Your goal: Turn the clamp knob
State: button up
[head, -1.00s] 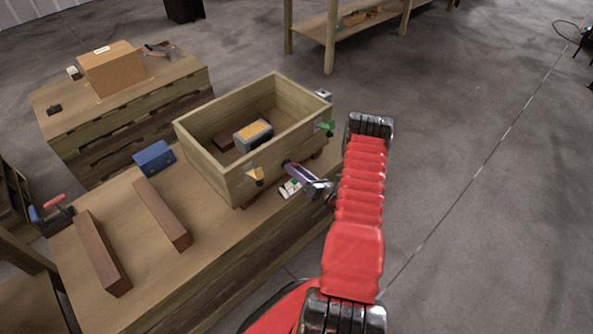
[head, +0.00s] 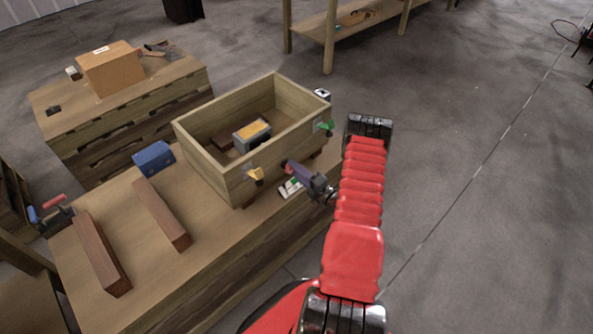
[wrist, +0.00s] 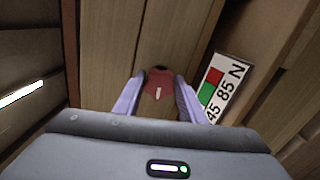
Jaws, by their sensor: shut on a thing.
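The clamp knob (wrist: 158,84) is red with a white mark and sits against the wooden wall of the open box (head: 222,180). In the wrist view it is between the two purple fingers of my gripper (wrist: 159,92), which is shut on it.
A label with red and green squares and numbers (wrist: 221,88) is just right of the fingers. A grey and yellow device (head: 252,135) stands inside the box. A blue case (head: 154,157) and two brown bars (head: 103,252) lie on the bench to the left.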

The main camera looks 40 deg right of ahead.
jog(key=shift+d+f+m, duration=0.15)
jog(key=shift+d+m, duration=0.1)
jog(key=shift+m, duration=0.05)
jog(key=o, duration=1.1)
jog(key=shift+a, duration=0.15)
jog(key=shift+c, duration=0.2)
jog(key=s, duration=1.3)
jog(key=shift+s+d, duration=0.2)
jog(key=shift+s, duration=0.2)
